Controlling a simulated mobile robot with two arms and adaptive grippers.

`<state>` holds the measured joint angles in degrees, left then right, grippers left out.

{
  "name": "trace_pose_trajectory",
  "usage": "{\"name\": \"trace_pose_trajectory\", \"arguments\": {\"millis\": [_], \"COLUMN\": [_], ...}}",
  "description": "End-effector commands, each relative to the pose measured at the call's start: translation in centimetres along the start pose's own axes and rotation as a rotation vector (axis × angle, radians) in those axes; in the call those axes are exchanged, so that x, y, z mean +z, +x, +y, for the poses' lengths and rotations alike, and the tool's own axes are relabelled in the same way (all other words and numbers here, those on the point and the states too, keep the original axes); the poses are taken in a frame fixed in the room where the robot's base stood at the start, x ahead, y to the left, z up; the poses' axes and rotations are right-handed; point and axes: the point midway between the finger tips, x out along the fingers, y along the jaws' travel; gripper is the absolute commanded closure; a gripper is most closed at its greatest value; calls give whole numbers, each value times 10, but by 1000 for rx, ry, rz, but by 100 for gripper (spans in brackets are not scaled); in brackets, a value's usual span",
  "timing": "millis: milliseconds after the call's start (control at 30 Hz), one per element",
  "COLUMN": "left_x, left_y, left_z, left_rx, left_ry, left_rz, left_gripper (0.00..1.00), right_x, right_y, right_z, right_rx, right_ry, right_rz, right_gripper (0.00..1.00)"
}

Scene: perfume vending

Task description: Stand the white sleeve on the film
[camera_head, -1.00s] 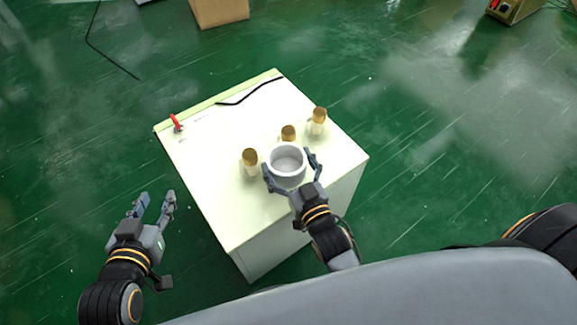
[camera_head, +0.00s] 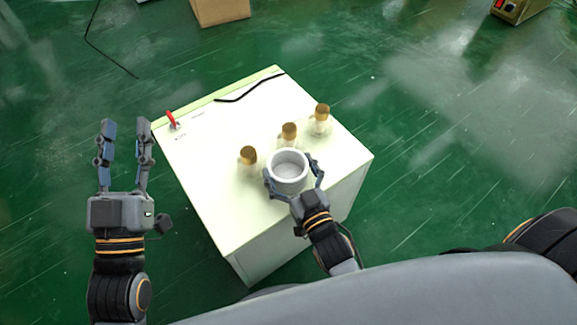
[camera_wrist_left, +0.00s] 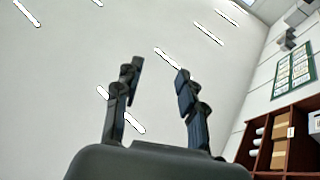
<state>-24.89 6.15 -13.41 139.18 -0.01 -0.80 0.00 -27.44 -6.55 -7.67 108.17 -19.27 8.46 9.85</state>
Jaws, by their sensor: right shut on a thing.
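The white sleeve (camera_head: 288,181) is a short, wide ring with its open top facing up in the head view. My right gripper (camera_head: 290,167) is shut on it, with one finger on each side. The sleeve is over the front part of the pale cabinet top (camera_head: 225,205); I cannot tell whether it touches the surface. I cannot make out the film. My left gripper (camera_head: 124,123) is open and empty, left of the cabinet; its two fingers also show apart in the left wrist view (camera_wrist_left: 159,70).
Three clear bottles with gold-brown caps stand just behind the sleeve: left (camera_head: 248,156), middle (camera_head: 289,132) and right (camera_head: 321,113). A red item (camera_head: 172,119) and a black cable (camera_head: 247,93) are at the cabinet's back edge. The left part of the top is clear.

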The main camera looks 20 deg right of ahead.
Motion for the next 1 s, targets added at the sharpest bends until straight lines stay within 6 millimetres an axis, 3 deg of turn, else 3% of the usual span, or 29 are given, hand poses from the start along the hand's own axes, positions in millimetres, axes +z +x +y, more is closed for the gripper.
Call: {"name": "trace_pose_trajectory", "arguments": {"millis": [200, 233, 267, 700, 867, 1000], "left_x": [-3, -4, -4, -2, 18, 42], "left_y": [0, 0, 0, 1, -2, -8], "left_z": [0, 0, 0, 1, -3, -7], "left_rx": [1, 1, 1, 1, -7, -15], "left_ry": [0, -1, -1, -1, 4, 8], "left_rz": [18, 21, 20, 8, -114, -260], "left_gripper": [60, 60, 60, 60, 60, 60], "right_x": [3, 3, 2, -1, -1, 0], "right_y": [0, 0, 0, 0, -22, -53], "right_z": [0, 0, 0, 0, 0, 0], "right_rx": [0, 0, 0, 0, 0, 0], "right_ry": [1, 1, 1, 0, 1, 0], "right_rz": [1, 1, 1, 1, -4, -7], "right_gripper": [41, 4, 0, 0, 0, 0]}}
